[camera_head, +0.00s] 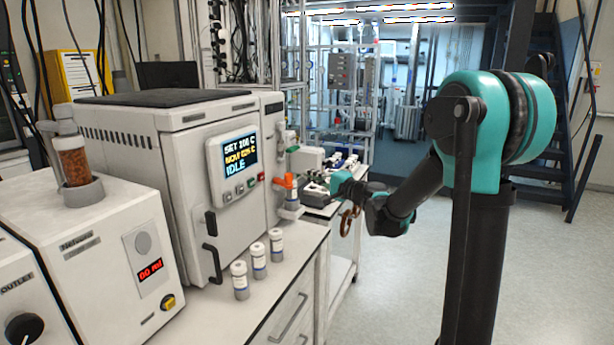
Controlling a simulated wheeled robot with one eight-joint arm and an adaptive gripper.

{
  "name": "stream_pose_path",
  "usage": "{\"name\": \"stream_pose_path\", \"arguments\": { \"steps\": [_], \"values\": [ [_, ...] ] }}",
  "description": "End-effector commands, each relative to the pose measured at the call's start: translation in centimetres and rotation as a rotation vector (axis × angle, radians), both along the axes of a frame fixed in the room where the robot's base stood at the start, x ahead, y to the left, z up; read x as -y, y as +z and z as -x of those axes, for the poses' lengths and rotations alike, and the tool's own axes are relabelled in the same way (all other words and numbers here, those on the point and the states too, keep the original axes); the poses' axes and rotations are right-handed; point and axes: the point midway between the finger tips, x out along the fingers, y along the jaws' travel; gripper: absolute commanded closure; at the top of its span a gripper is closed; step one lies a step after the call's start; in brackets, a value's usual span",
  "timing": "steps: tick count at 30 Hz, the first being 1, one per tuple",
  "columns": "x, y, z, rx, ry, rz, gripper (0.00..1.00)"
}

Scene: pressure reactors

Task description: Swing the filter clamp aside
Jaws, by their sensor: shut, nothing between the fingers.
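An orange clamp-like part (289,181) sits around the upper part of a small white-and-blue cylinder (291,197) on the right side of the white oven-like unit. I take this to be the filter clamp, but it is too small to tell its hinge or whether it is closed. My gripper (314,188) is just right of the orange part, pointing left toward it. The gripper is shut and looks empty. Whether its tips touch the orange part cannot be told from this angle.
The white unit (190,150) has a screen reading IDLE and a black door handle. Three capped vials (258,260) stand on the counter in front. A second white unit (95,240) is at left. A cart (340,270) stands behind my gripper. The floor at right is clear.

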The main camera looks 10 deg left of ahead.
Motion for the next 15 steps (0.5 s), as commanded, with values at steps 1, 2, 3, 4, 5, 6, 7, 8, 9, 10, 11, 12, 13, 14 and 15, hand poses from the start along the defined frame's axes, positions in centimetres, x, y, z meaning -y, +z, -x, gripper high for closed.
{"name": "stream_pose_path", "arguments": {
  "steps": [1, 2, 3, 4, 5, 6, 7, 8, 9, 10, 11, 12, 13, 14, 15],
  "values": [
    [0.6, 0.0, 1.0, 0.000, -0.001, 0.000, 1.00],
    [0.9, 0.0, 1.5, 0.000, -0.001, 0.000, 1.00],
    [1.4, 0.0, 2.2, 0.000, -0.001, 0.000, 1.00],
    [1.7, 0.0, 2.7, 0.000, -0.001, 0.000, 1.00],
    [2.0, 0.0, 3.2, 0.000, -0.001, 0.000, 1.00],
    [2.3, 0.0, 3.8, 0.000, -0.001, 0.000, 1.00],
    [2.6, 0.0, 4.2, 0.000, -0.001, 0.000, 1.00],
    [2.9, 0.0, 4.6, 0.000, -0.001, 0.000, 1.00],
    [3.2, 0.0, 5.1, 0.000, -0.001, 0.000, 1.00],
    [3.4, 0.0, 5.4, 0.000, -0.001, 0.000, 1.00],
    [3.5, 0.0, 5.7, 0.000, -0.001, 0.000, 1.00],
    [3.7, 0.0, 6.1, 0.000, 0.000, 0.000, 1.00],
    [3.8, 0.0, 6.3, 0.000, 0.000, 0.000, 1.00],
    [3.9, 0.0, 6.5, 0.000, 0.000, 0.000, 1.00],
    [4.0, 0.0, 6.7, 0.000, 0.001, 0.003, 1.00]
  ]
}}
